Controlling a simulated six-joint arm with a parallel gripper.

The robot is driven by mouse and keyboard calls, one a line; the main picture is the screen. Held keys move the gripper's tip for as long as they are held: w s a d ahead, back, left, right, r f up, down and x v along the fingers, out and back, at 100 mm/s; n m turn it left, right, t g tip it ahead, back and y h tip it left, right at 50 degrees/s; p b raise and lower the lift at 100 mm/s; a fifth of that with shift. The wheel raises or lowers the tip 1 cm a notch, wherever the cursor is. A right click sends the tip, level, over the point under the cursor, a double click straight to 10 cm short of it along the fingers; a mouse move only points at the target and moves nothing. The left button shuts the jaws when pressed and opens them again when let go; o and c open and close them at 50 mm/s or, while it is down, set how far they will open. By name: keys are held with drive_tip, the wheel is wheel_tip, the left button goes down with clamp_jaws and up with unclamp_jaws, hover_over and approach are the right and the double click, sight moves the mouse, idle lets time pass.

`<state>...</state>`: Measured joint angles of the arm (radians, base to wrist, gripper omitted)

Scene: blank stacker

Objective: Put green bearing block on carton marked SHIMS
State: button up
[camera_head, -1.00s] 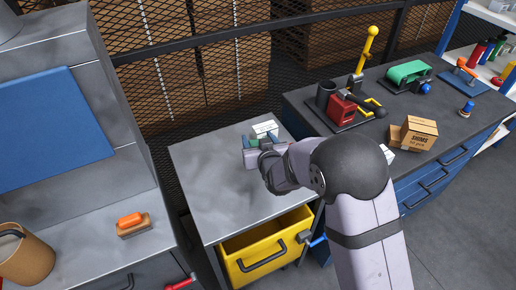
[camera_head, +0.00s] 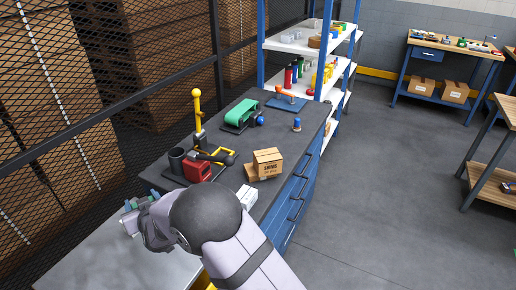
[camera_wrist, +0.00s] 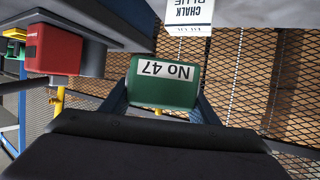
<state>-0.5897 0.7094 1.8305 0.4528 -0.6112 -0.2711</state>
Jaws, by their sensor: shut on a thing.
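The green bearing block (camera_wrist: 165,85), with a white label reading "No 47", is held between the fingers of my gripper (camera_wrist: 163,100) in the wrist view. In the head view my gripper (camera_head: 135,207) is at the lower left, over the grey worktop, and the block is mostly hidden. The brown carton marked SHIMS (camera_head: 268,165) stands on the dark bench to the right of and beyond my gripper, apart from it. Its top looks clear.
A red block (camera_head: 197,170), dark cup (camera_head: 177,160) and yellow-handled tool (camera_head: 197,108) stand left of the carton. A green belt machine (camera_head: 238,115) is behind. A white box (camera_head: 246,197) lies before the carton. A chalk box (camera_wrist: 188,17) tops the wrist view.

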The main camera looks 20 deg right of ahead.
sight(269, 162)
drive_tip(key=w+d+r+m+h+p, duration=0.15)
drive_tip(key=w+d+r, duration=0.3)
drive_tip(key=d, duration=0.45)
drive_tip(key=w+d+r+m+h+p, duration=0.1)
drive_tip(key=w+d+r+p, duration=0.3)
drive_tip(key=d, duration=0.5)
drive_tip(key=w+d+r+m+h+p, duration=0.1)
drive_tip(key=w+d+r+h, duration=0.15)
drive_tip(key=w+d, duration=0.45)
drive_tip(key=s+d+r, duration=0.1)
drive_tip(key=d+r, duration=0.1)
drive_tip(key=d, duration=0.7)
drive_tip(key=s+d+r, duration=0.1)
drive_tip(key=d+r, duration=0.1)
drive_tip(key=d, duration=0.7)
wheel_tip(269, 162, down, 10)
drive_tip(key=shift+s+d+f+t+y, duration=0.2)
drive_tip(key=shift+f+t+y, duration=0.05)
drive_tip(key=shift+t+y, duration=0.15)
drive_tip(key=shift+f, duration=0.1)
drive_tip(key=shift+f, duration=0.15)
drive_tip(key=o, duration=1.6)
drive_tip(key=shift+f, duration=0.1)
drive_tip(key=shift+c, duration=0.2)
drive_tip(key=shift+s, duration=0.1)
